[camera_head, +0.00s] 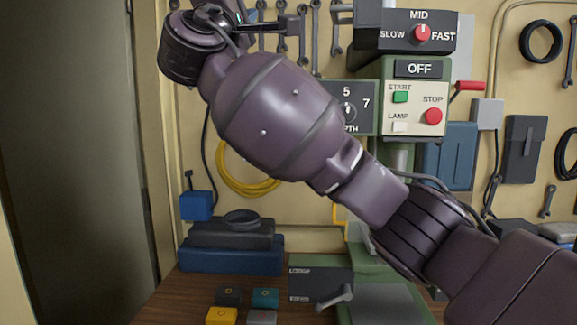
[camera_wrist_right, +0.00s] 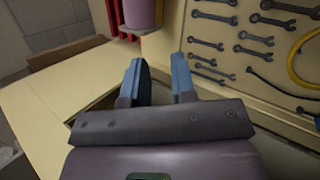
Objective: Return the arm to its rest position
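My right arm (camera_head: 275,110) comes in from the right in the head view. It reaches across the middle to the upper left, raised in front of the wall and the machine. In the right wrist view my right gripper (camera_wrist_right: 157,78) has its two blue fingers apart, with nothing between them. My left arm and gripper are not in view.
A green drill-press-like machine (camera_head: 388,95) stands behind the arm. Small yellow (camera_head: 221,316), black (camera_head: 229,296) and teal (camera_head: 265,298) boxes lie on the wooden bench. Dark blue cases (camera_head: 232,257) stand behind them. Wrenches (camera_wrist_right: 268,22) hang on the pegboard close to the right gripper.

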